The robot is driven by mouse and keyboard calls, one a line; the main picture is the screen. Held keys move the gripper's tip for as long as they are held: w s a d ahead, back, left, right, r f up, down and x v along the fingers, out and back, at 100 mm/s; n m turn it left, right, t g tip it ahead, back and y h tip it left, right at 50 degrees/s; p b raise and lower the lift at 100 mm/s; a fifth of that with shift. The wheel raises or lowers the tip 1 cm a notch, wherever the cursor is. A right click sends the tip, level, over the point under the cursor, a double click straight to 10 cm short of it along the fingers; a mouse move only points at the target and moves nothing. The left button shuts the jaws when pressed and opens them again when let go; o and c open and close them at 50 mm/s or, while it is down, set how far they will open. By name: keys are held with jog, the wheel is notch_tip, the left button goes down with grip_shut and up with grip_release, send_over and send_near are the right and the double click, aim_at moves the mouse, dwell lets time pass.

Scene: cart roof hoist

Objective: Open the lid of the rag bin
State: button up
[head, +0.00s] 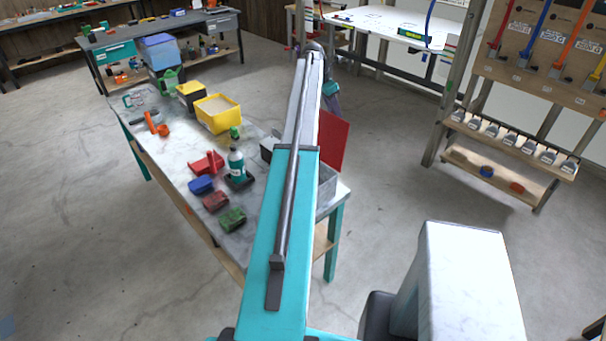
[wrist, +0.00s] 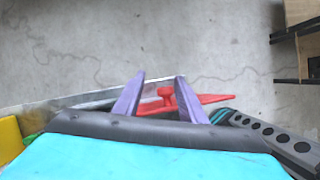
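The rag bin looks to be the grey box (head: 327,188) at the near right end of the workbench, partly hidden behind my arm. Its red lid (head: 333,142) stands up steeply from the box, so the lid looks open. In the wrist view the red lid (wrist: 212,99) shows as a thin slanted sheet with a red knob (wrist: 166,97). My gripper (wrist: 155,82) is open, with its two purple fingers apart on either side of the knob. I cannot tell whether a finger touches the lid.
The workbench (head: 180,158) holds a yellow bin (head: 218,113), a teal bottle (head: 236,165) and several small coloured blocks left of my arm. A tool rack (head: 530,75) stands at the right. The concrete floor (head: 400,180) between bench and rack is clear.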

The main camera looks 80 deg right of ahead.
dwell(0.5)
notch_tip(320, 180, up, 8)
dwell(1.0)
dwell(0.5)
